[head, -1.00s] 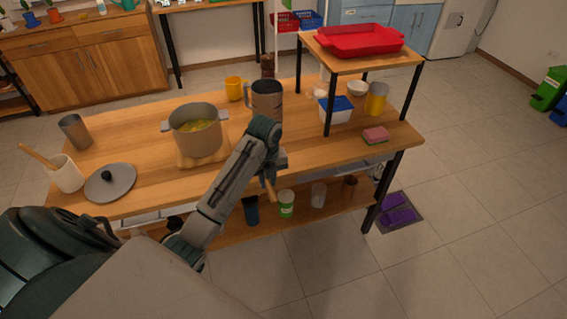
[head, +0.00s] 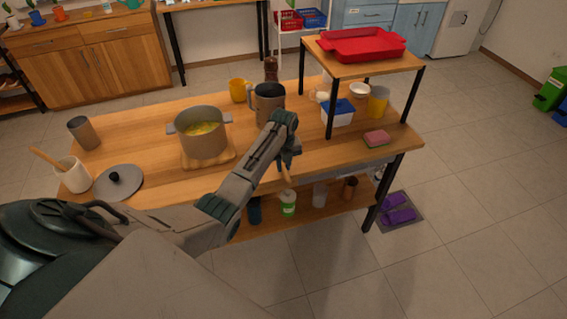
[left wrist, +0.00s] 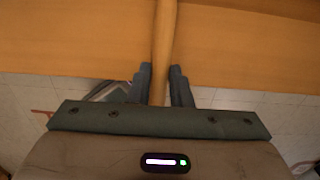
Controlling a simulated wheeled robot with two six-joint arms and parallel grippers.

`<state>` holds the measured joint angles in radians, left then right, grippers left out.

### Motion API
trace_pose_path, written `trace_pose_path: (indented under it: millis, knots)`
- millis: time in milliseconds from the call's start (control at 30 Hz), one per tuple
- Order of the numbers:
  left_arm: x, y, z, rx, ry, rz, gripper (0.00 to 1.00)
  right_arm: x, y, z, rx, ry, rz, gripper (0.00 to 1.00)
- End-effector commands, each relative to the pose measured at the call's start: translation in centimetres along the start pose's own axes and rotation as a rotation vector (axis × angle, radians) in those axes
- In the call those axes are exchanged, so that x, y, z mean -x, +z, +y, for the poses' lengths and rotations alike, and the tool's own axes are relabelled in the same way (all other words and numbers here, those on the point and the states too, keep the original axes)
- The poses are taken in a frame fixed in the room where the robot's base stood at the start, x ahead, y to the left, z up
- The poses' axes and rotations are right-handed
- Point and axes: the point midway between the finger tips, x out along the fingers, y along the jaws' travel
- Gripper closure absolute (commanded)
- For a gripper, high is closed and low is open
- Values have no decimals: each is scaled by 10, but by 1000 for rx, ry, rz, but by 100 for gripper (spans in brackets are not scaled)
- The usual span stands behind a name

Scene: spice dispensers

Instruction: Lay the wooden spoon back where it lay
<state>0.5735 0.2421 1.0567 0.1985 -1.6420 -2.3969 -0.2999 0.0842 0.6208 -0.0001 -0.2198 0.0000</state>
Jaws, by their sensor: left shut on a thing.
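My left gripper (head: 289,162) is at the front edge of the wooden table (head: 226,177), right of the pot. In the left wrist view it (left wrist: 160,86) is shut on the handle of a wooden spoon (left wrist: 163,42). The spoon runs up between the fingers over the tabletop and out of the picture, so its far end is hidden there. In the head view only a short piece of the spoon (head: 285,175) shows below the gripper. My right gripper is not in view.
A pot (head: 204,146) stands on a wooden board, with a grey lid (head: 126,186) and a white crock (head: 73,178) to its left. A grey mug (head: 268,108) stands behind the gripper. A sponge (head: 377,138) lies at right. The front tabletop between lid and gripper looks clear.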

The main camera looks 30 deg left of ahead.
Motion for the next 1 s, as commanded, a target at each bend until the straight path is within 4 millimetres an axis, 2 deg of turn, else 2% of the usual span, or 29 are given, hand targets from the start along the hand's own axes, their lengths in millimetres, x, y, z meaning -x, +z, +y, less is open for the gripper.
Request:
trace_pose_path:
  millis: [367,400,467,500,833,1000]
  knots:
    - [-6,0,0,1,0,0,100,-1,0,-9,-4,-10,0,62]
    - [-5,0,0,1,0,0,74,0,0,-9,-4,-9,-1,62]
    - [-5,0,0,1,0,0,62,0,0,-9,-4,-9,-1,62]
    - [-5,0,0,1,0,0,60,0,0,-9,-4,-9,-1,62]
    - [0,0,0,0,-1,-1,60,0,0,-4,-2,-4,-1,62]
    - [23,1,0,1,-3,-5,60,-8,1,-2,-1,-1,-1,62]
